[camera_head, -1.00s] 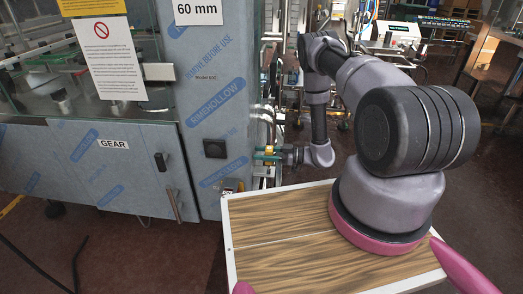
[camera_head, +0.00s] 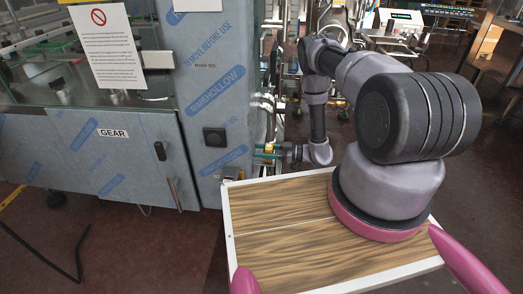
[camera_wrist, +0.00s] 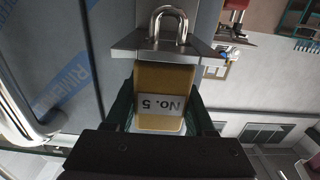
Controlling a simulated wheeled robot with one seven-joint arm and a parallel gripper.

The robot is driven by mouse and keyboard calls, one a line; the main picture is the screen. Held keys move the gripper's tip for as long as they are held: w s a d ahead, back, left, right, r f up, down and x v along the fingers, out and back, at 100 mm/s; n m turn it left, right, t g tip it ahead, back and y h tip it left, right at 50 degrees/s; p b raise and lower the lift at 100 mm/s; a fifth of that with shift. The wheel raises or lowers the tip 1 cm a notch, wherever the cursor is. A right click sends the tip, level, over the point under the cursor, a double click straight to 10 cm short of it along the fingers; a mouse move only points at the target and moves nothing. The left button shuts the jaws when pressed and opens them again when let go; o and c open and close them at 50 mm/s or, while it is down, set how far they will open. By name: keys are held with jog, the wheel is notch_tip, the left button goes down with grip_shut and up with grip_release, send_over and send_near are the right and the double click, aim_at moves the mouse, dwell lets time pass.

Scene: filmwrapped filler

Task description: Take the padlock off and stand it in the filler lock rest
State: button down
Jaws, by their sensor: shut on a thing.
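The padlock (camera_wrist: 163,85) fills the middle of the wrist view. It has a brass body with a pale label reading "No. 5", upside down in the picture, and a steel shackle. My gripper (camera_wrist: 160,100) is shut on the body, with a dark green finger on each side. A grey metal plate (camera_wrist: 125,46) lies at the shackle end of the body; whether the shackle passes through it or stands behind it I cannot tell. In the head view my gripper (camera_head: 264,155) is small, at the right edge of the blue-filmed cabinet. I cannot make out the lock rest for certain.
The film-wrapped cabinet (camera_head: 215,100) stands close left of my gripper, with a black switch (camera_head: 214,137) and a door handle (camera_head: 174,193). Pipes and frames (camera_head: 287,95) crowd behind the gripper.

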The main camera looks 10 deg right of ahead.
jog(key=shift+f, duration=0.35)
dwell(0.8)
jog(key=shift+c, duration=0.8)
grip_release()
jog(key=shift+d, duration=0.1)
